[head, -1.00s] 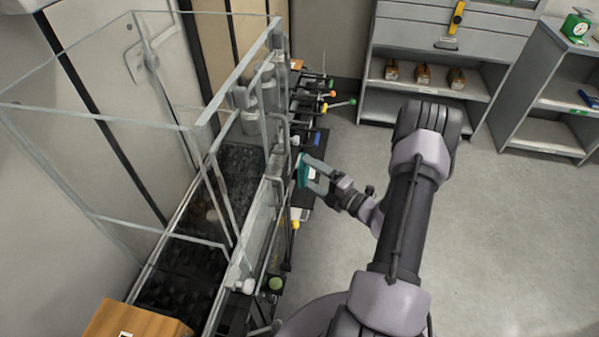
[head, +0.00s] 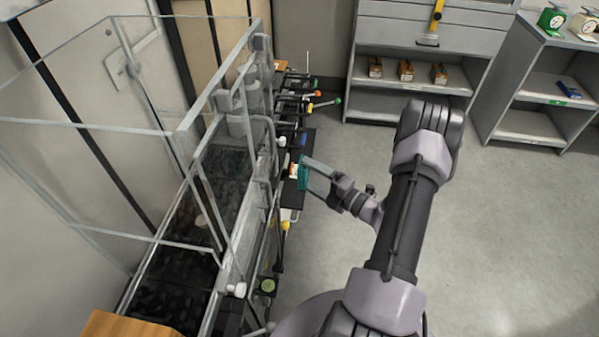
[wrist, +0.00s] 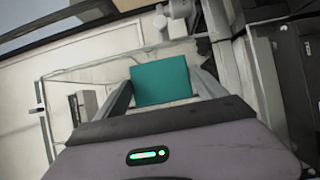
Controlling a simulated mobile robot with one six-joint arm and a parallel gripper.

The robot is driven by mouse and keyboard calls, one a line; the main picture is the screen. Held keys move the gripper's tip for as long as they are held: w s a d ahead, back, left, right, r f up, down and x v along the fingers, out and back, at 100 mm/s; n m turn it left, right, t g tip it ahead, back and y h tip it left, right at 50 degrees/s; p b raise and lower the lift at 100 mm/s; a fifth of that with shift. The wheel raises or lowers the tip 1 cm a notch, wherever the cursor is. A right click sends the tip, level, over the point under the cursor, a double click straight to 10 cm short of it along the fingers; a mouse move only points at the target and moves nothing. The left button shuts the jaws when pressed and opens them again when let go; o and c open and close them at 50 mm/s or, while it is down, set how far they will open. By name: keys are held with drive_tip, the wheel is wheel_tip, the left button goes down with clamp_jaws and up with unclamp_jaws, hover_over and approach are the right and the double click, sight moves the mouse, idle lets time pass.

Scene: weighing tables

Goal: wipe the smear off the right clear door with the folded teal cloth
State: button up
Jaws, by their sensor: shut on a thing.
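My gripper (head: 311,178) is shut on the folded teal cloth (head: 304,173), which sticks out at the fingertips. In the wrist view the cloth (wrist: 161,80) is a flat teal square between the two grey fingers. The clear doors belong to a framed glass enclosure (head: 180,140) to the left of my gripper. In the head view the cloth is to the right of the enclosure's front frame, and a gap appears to separate them. In the wrist view a clear pane edged by a thin frame (wrist: 45,125) lies beyond the cloth. I cannot make out the smear.
Coloured knobs and handles (head: 310,100) stick out along the enclosure's front. A wooden box (head: 125,325) sits at the near left. Grey shelves (head: 410,105) stand at the back, with scales (head: 552,18) on the right one. The floor (head: 480,230) at right is clear.

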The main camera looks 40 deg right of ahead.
sight(300, 175)
drive_tip(key=shift+w+a, duration=0.1)
drive_tip(key=w+a, duration=0.4)
drive_tip(key=shift+w+a+p, duration=0.2)
drive_tip(key=shift+w+p, duration=0.2)
drive_tip(key=shift+p, duration=0.05)
drive_tip(key=shift+w+a, duration=0.7)
drive_tip(key=shift+w, duration=0.05)
idle(0.6)
drive_tip(key=shift+d, duration=0.1)
drive_tip(key=w+d, duration=0.2)
drive_tip(key=shift+d, duration=0.3)
drive_tip(key=shift+s+a+p, duration=0.35)
drive_tip(key=shift+s+a, duration=0.15)
drive_tip(key=shift+a, duration=0.25)
drive_tip(key=shift+s+a+p, duration=0.3)
drive_tip(key=shift+s+a, duration=0.15)
drive_tip(key=shift+a, duration=0.25)
drive_tip(key=shift+s+d, duration=2)
drive_tip(key=shift+s, duration=0.2)
